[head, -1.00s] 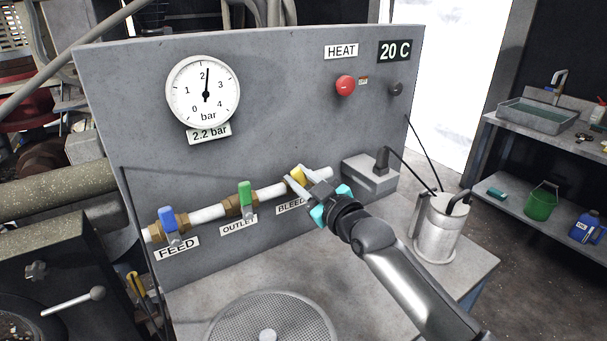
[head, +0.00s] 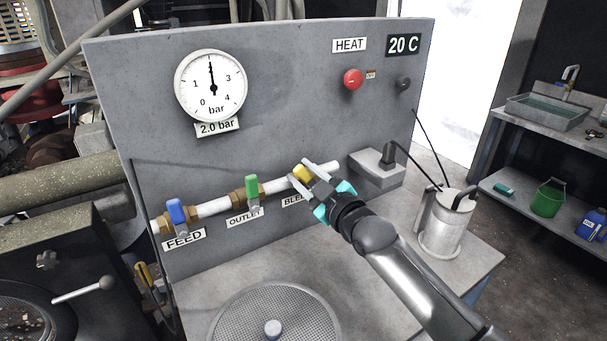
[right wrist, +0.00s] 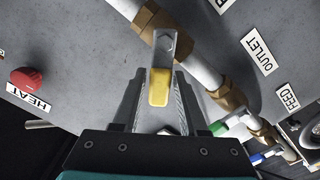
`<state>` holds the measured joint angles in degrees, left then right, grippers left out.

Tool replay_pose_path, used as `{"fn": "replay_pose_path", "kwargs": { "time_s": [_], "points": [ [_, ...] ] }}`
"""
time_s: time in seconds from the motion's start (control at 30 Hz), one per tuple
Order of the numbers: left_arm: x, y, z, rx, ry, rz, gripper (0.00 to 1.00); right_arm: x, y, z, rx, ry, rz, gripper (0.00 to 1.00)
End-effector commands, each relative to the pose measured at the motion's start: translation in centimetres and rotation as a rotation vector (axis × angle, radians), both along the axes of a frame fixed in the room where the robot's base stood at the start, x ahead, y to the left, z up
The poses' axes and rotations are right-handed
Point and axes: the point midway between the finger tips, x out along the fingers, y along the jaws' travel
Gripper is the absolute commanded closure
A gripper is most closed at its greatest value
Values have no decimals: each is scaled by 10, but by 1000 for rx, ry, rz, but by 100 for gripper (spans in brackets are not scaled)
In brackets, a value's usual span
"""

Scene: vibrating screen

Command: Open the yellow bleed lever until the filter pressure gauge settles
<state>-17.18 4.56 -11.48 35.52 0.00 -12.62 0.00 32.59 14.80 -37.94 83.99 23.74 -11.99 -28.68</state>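The yellow bleed lever (head: 303,172) is on the pipe along the grey panel, above the partly hidden BLEED label. It also shows in the right wrist view (right wrist: 159,87), a grey handle with a yellow sleeve. My right gripper (head: 307,172) has its two fingers apart, one on each side of the lever. In the right wrist view the gripper (right wrist: 160,85) shows gaps between the sleeve and both fingers. The round pressure gauge (head: 211,86) has its needle pointing straight up at 2. The plate below it (head: 217,127) reads 2.0 bar. My left gripper is not in view.
The green outlet lever (head: 252,188) and blue feed lever (head: 176,212) stand on the same pipe to the left. A grey box (head: 376,170) and metal canister (head: 446,222) are to the right. A round mesh screen (head: 262,318) lies in front.

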Motion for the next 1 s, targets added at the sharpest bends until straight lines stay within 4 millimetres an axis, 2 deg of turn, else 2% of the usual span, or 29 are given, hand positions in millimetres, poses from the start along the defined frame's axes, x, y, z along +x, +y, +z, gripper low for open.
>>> {"fn": "replay_pose_path", "kwargs": {
  "time_s": [0.03,0.13,0.4,0.57,0.77,1.0],
  "points": [
    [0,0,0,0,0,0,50,0,0,0,0,0,0,51],
    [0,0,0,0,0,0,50,0,0,0,1,1,0,40],
    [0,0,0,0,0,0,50,0,0,0,1,1,0,40],
    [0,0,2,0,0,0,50,-8,-5,0,0,1,-1,40],
    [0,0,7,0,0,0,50,-31,-21,0,0,2,-1,40],
    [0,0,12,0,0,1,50,-66,-44,0,-2,2,0,40]
  ]
}}
